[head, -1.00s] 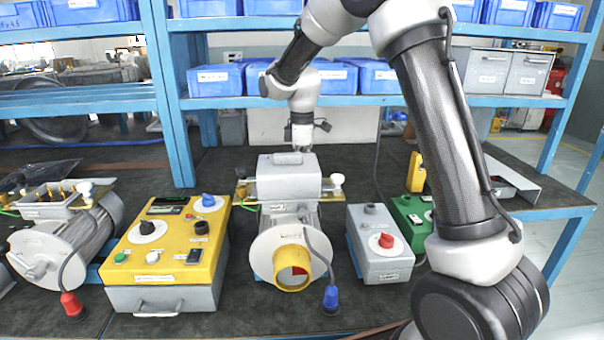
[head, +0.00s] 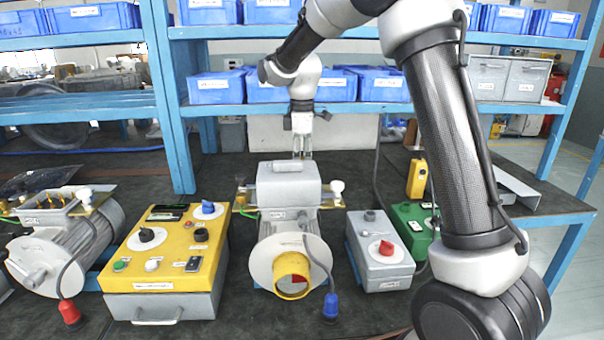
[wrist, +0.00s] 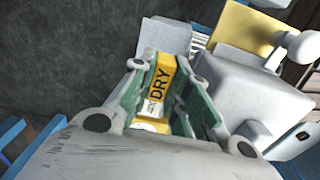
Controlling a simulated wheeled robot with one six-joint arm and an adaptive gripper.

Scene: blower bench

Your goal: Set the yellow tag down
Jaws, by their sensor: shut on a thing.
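My gripper (wrist: 165,95) is shut on the yellow tag (wrist: 160,80), which shows the black letters DRY between the green finger pads in the wrist view. In the head view my gripper (head: 302,154) points down just behind the grey top box (head: 290,185) of the middle blower. The tag cannot be made out in the head view. In the wrist view the grey box (wrist: 250,100) lies just right of the fingers. I cannot tell whether the tag touches anything beneath it.
A yellow control box (head: 165,250) stands left of the middle blower (head: 270,265). A grey box with a red knob (head: 380,255) and a green box (head: 408,212) stand to the right. Blue shelving (head: 185,130) rises behind. Dark bench top (head: 240,165) is bare behind the blower.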

